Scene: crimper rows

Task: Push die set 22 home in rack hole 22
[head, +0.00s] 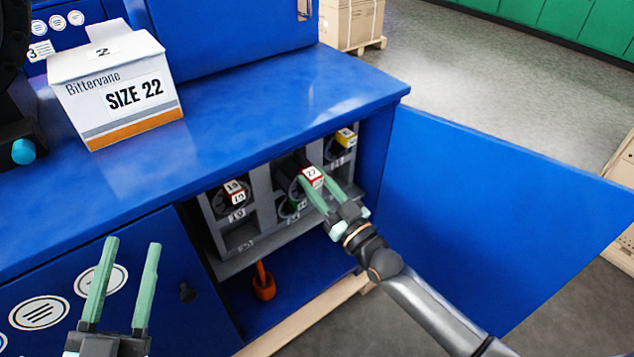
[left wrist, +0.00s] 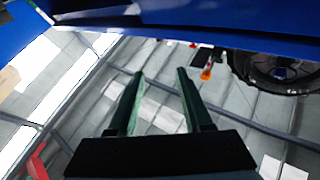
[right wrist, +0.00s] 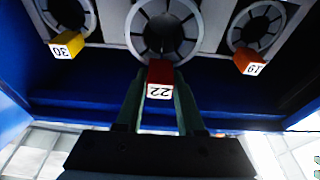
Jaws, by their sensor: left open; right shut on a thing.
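Die set 22 is a red block with a white "22" label (head: 312,174), at the round hole in the middle of the rack (head: 224,262). In the right wrist view, the die set (right wrist: 160,80) lines up with the lower part of a dark round hole (right wrist: 165,32); how deep it sits I cannot tell. My right gripper (head: 322,182) is shut on it, and its fingers (right wrist: 160,95) point at the rack. The hole's own label is hidden. My left gripper (head: 133,243) is open and empty, in front of the cabinet's left door.
The open blue door (head: 490,210) stands right of my right arm. A "SIZE 22" box (head: 115,90) is on the blue top. An orange object (head: 264,288) stands below the rack.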

